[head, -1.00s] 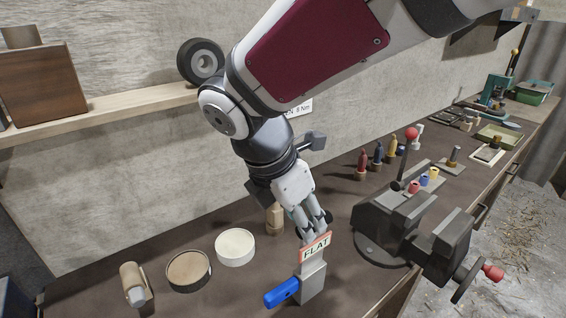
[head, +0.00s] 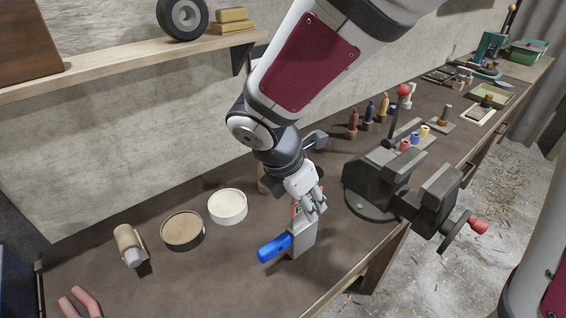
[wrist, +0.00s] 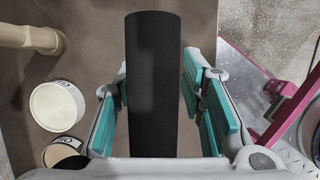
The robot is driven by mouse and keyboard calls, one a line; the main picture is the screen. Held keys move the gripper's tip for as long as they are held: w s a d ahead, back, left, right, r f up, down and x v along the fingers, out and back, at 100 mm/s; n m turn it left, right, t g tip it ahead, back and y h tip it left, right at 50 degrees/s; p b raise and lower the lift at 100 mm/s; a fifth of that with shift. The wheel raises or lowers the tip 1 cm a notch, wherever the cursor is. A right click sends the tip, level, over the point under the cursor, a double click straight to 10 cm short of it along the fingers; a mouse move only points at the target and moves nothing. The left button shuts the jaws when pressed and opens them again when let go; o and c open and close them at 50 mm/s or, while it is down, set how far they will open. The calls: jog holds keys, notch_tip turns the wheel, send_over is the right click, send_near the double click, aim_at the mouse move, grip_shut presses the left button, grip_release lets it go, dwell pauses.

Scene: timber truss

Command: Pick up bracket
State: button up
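I cannot make out for sure which thing is the bracket. A grey upright block (head: 303,238) stands on the bench with a blue handle-like piece (head: 274,247) at its left foot. My gripper (head: 315,208) is at the top of this block, with its fingers in front of a red-edged label that is mostly hidden. In the wrist view the teal-padded fingers (wrist: 155,95) are spread apart. A dark, smooth bar (wrist: 153,80) fills the view between them and hides what lies there; I cannot tell what it is or whether the fingers touch it.
A dark vise (head: 390,190) stands close on the right. A white round tin (head: 228,207), a brown tin (head: 183,231) and a tan roll-like object (head: 129,245) are on the left. Pink handles (head: 78,302) lie near the front. A shelf (head: 130,66) runs above. The front-middle bench is clear.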

grip_shut()
jog(key=shift+r, duration=0.1)
jog(key=shift+r+p, duration=1.6)
jog(key=shift+r, duration=0.2)
jog(key=s+d+p, duration=0.2)
jog(key=s+p, duration=0.1)
jog(key=s, duration=0.4)
jog(key=s+d+r+p, duration=0.1)
jog(key=s+d+p, duration=0.1)
jog(key=s, duration=0.6)
jog(key=shift+s+r+p, duration=0.15)
jog(key=shift+s+p, duration=0.05)
jog(key=shift+p, duration=0.25)
